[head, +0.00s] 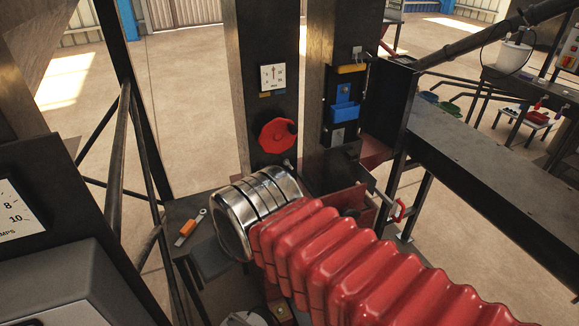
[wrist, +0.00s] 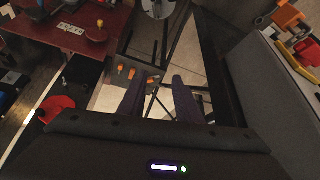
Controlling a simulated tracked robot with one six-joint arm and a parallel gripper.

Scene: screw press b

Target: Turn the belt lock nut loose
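I cannot pick out the belt lock nut for certain in either view. My gripper (wrist: 158,92) shows in the wrist view with its two dark fingers apart and nothing between them. It is hidden in the head view, where my red ribbed arm sleeve and its silver cuff fill the lower middle. A wrench-like tool with an orange handle (head: 188,229) lies on a small dark shelf (head: 180,208) left of the cuff. In the wrist view, small orange pieces (wrist: 131,73) show on a shelf beyond the fingers.
Dark columns stand ahead, one with a red knob (head: 277,136) below a dial (head: 272,77), another with a blue block (head: 344,112). A red-handled lever (head: 399,210) sticks out right of my arm. A dark beam (head: 490,160) runs along the right. A grey housing (wrist: 270,95) is right of the fingers.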

